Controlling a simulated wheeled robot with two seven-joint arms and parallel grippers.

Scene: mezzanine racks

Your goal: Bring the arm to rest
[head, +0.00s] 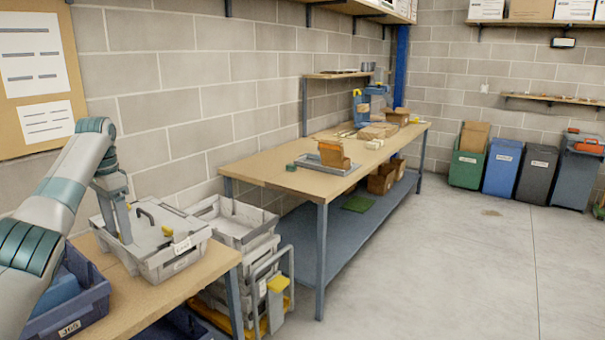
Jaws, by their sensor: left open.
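My left arm comes in from the left and bends down at the wrist. My left gripper (124,238) points downward at the left part of a light grey labelled tote (178,262), and its jaws are open. The tote has a grey top with a dark handle-like piece and a small yellow part on it. It sits on the near wooden table (140,312). I cannot tell whether the fingertips touch the tote. My right gripper is not in view.
A dark blue labelled bin (92,300) stands left of the tote. Stacked grey crates (235,222) and a trolley frame stand beside the table. A long workbench (265,173) carries cardboard boxes. Bins (503,165) line the far wall. The floor at right is clear.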

